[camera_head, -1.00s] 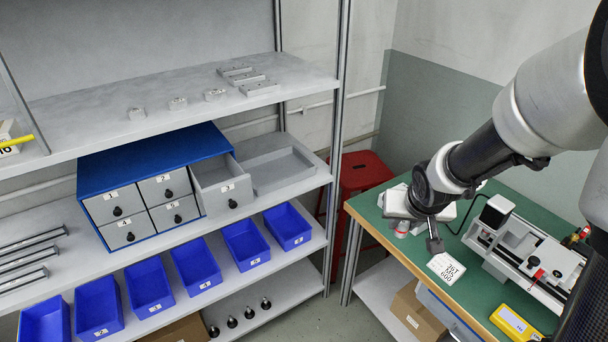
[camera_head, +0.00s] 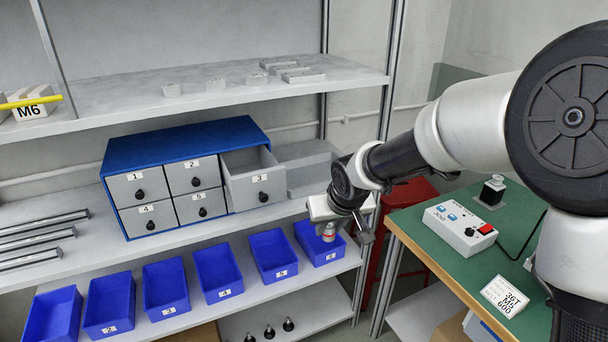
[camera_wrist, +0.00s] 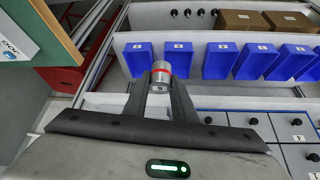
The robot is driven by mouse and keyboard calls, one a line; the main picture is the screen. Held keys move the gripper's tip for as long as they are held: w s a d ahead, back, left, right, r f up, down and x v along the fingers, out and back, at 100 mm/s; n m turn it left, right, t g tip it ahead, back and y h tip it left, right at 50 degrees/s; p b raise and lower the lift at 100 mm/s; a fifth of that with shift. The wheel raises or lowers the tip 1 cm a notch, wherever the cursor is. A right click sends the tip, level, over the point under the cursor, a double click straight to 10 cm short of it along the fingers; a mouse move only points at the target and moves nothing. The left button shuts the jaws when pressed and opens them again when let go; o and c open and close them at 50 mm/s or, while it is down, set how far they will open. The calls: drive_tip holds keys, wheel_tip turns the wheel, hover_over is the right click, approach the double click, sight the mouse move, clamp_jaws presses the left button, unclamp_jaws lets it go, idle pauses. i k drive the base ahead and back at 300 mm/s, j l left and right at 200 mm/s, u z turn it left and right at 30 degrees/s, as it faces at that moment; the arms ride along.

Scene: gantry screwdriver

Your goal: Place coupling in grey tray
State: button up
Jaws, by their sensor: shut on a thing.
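The coupling (camera_head: 329,232) is a small silver cylinder with a red ring. My gripper (camera_head: 335,231) is shut on it and holds it up in front of the shelf unit. In the wrist view the coupling (camera_wrist: 160,74) sits between the fingertips of my gripper (camera_wrist: 161,84). The grey tray (camera_head: 308,152) stands on the middle shelf, right of the drawer cabinet. In the head view my gripper is to the right of and lower than the tray, and my wrist hides the tray's right end.
The blue drawer cabinet (camera_head: 187,139) has drawer 3 (camera_head: 252,183) pulled out beside the tray. Blue bins (camera_head: 218,272) line the shelf below. The upper shelf (camera_head: 135,105) is above. A green table (camera_head: 455,265) with a control box (camera_head: 459,232) stands at the right.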

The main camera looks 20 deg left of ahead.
sight(301, 185)
drive_tip(key=i+j, duration=0.8)
